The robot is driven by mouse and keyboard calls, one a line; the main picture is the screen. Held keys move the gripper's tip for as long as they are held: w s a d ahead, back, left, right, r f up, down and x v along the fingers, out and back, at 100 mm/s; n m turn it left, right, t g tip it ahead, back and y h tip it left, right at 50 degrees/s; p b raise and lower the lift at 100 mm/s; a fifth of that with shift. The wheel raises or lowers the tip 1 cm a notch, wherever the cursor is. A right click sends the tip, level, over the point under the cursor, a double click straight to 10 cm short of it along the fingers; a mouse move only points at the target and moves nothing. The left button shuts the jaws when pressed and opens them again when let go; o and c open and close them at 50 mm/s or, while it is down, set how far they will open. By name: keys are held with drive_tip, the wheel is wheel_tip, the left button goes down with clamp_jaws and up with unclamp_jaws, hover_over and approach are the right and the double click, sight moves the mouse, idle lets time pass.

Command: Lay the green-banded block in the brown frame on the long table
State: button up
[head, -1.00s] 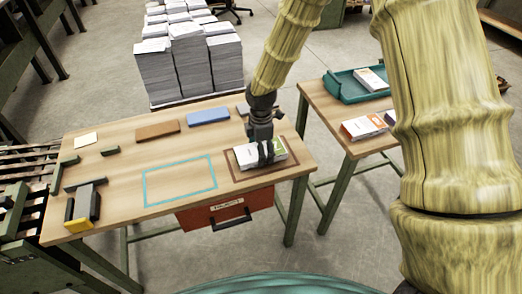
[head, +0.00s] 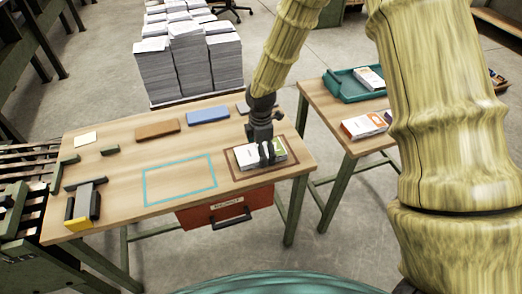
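The green-banded block (head: 248,156) is a white block with a green end, lying inside the brown frame (head: 236,177) at the right end of the long table (head: 120,215). My gripper (head: 267,158) points down over the block, with its dark fingers at the block's middle. One finger shows in front of the block's near side; the far finger is hidden. I cannot tell whether the fingers press on the block or stand apart from it.
A teal outlined frame (head: 180,181) on the table is empty. A brown block (head: 157,129) and a blue block (head: 208,116) lie behind it. A side table holds an orange-banded block (head: 362,126) and a teal tray (head: 345,90). A red drawer (head: 228,207) hangs below the long table.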

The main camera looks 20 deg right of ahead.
wheel_tip(320, 180, up, 12)
idle(0.6)
drive_tip(key=shift+r, duration=0.1)
